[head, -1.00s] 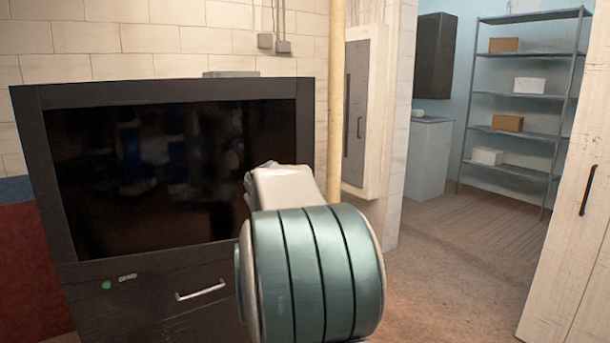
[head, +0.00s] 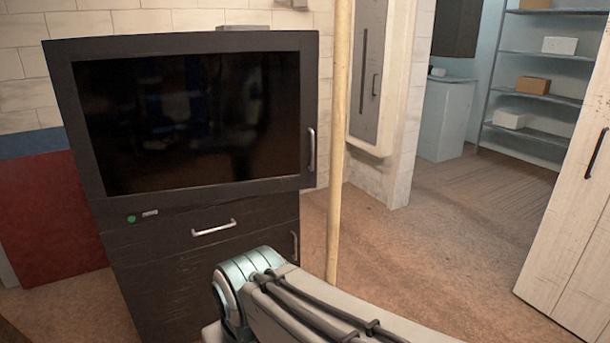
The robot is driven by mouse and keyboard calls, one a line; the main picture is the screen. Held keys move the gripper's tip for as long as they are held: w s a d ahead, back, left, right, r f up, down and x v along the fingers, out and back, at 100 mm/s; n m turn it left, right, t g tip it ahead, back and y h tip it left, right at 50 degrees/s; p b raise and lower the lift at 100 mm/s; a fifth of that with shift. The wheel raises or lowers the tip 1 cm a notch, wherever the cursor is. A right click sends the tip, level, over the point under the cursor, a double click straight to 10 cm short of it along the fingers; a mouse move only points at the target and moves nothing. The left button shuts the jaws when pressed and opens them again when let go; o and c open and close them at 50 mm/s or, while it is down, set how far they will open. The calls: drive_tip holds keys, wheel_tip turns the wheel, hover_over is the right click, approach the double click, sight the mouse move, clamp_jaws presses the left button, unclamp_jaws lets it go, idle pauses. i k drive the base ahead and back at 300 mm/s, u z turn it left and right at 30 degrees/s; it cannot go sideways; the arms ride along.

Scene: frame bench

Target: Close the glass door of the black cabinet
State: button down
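The black cabinet (head: 195,265) stands at the left against the white block wall. Its glass door (head: 190,120) has a dark pane in a black frame, with a vertical handle (head: 311,149) on the right edge. The door's lower edge stands out a little over the drawer front; I cannot tell whether it is fully shut. Below it is a drawer with a horizontal silver handle (head: 214,228). My arm shows at the bottom centre, in front of the cabinet's lower right. My gripper is not in view.
A pale vertical pole (head: 339,140) stands just right of the cabinet. A grey wall panel (head: 368,75) is behind it. Metal shelves (head: 545,95) with boxes stand in the back right. A white door (head: 575,230) is at the right edge. Floor (head: 440,250) between is clear.

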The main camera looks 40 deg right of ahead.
sight(189, 121)
drive_tip(key=z, duration=0.65)
drive_tip(key=i, duration=1.25)
drive_tip(key=u, duration=0.25)
